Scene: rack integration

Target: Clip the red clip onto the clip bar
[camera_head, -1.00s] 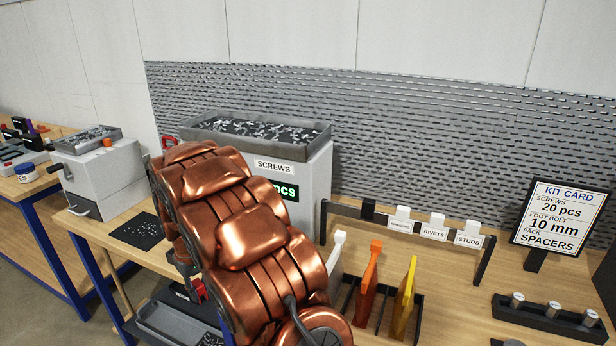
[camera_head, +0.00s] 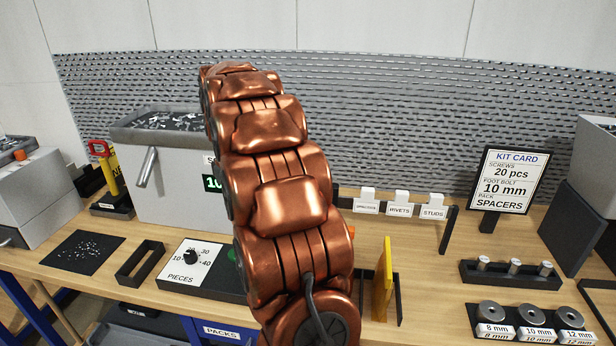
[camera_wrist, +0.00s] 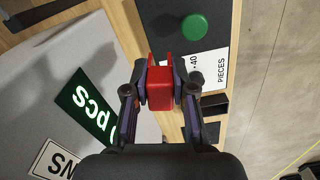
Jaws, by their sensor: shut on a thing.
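The red clip (camera_wrist: 160,98) is held between the two fingers of my gripper (camera_wrist: 160,72) in the wrist view. Its two prongs point up in that picture, toward the counter panel with the green button (camera_wrist: 194,27). The clip bar (camera_head: 448,230) is a dark raised bar on the bench, right of my arm in the head view. White tags reading spacers, rivets and studs (camera_head: 433,208) sit along it. The bar's left part is hidden behind my arm. My gripper and the red clip are hidden in the head view.
The grey screws counter (camera_head: 165,185) stands left of my arm. The kit card (camera_head: 505,180), a post holder (camera_head: 512,272) and a washer tray (camera_head: 530,322) are at the right.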

